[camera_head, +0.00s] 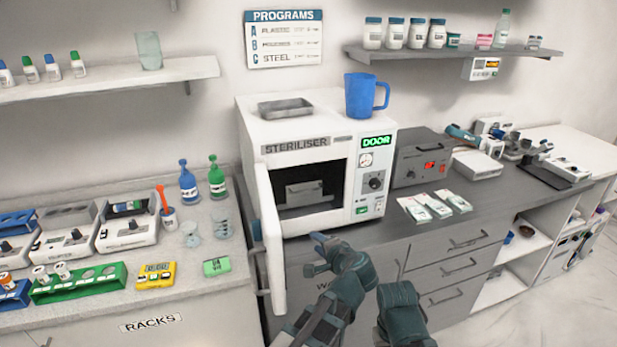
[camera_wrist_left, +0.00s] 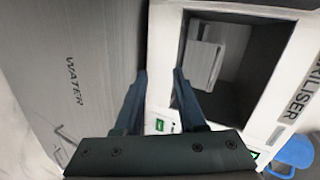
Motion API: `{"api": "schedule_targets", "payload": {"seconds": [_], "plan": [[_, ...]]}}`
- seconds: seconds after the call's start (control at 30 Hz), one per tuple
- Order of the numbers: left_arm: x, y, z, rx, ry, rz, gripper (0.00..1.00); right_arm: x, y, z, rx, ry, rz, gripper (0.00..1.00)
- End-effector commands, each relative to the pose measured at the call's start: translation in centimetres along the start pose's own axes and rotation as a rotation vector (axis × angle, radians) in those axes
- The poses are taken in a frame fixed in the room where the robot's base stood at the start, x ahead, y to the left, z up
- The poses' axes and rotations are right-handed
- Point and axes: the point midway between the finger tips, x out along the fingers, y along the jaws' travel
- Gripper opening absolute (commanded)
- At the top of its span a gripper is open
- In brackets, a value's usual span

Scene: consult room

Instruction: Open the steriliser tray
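The white steriliser (camera_head: 345,135) stands on the counter with its door (camera_head: 270,245) swung open to the left. Inside its dark chamber is a grey tray with a handle-like front (camera_head: 303,192); it also shows in the left wrist view (camera_wrist_left: 205,58). My left gripper (camera_head: 318,242) is in front of and below the chamber opening, right of the door. In the left wrist view its two fingers (camera_wrist_left: 160,76) are apart with nothing between them, short of the tray.
A blue mug (camera_head: 360,96) and a metal dish (camera_head: 285,108) stand on top of the steriliser. A grey box with a red display (camera_head: 420,160) and packets (camera_head: 434,207) lie to its right. Racks and bottles fill the left counter. The open door bounds the left side.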

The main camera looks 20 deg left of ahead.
Motion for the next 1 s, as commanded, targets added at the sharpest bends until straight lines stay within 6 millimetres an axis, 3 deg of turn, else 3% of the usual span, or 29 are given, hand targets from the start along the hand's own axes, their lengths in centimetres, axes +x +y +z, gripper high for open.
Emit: {"api": "schedule_targets", "payload": {"seconds": [0.03, 0.1, 0.2, 0.57, 1.0], "plan": [[-0.6, -3.5, -1.2, 0.04, 0.027, -0.06, 0.4, -2.2, 0.2, 0.1, 0.0, 0.0, 0.0, 0.5], [-0.9, -5.7, -2.3, 0.091, 0.06, -0.126, 0.4, -3.1, 0.3, 0.2, 0.0, 0.0, 0.0, 0.5], [-1.2, -7.6, -3.3, 0.141, 0.088, -0.188, 0.4, -3.7, 0.4, 0.2, 0.0, 0.0, 0.0, 0.5], [-0.2, -8.4, -3.9, 0.167, 0.101, -0.219, 0.4, -3.4, 0.3, 0.2, 0.0, 0.0, 0.0, 0.5], [8.1, -10.1, -5.0, 0.165, 0.1, -0.218, 0.4, -1.6, 0.1, 0.1, 0.0, 0.0, 0.0, 0.5]]}}
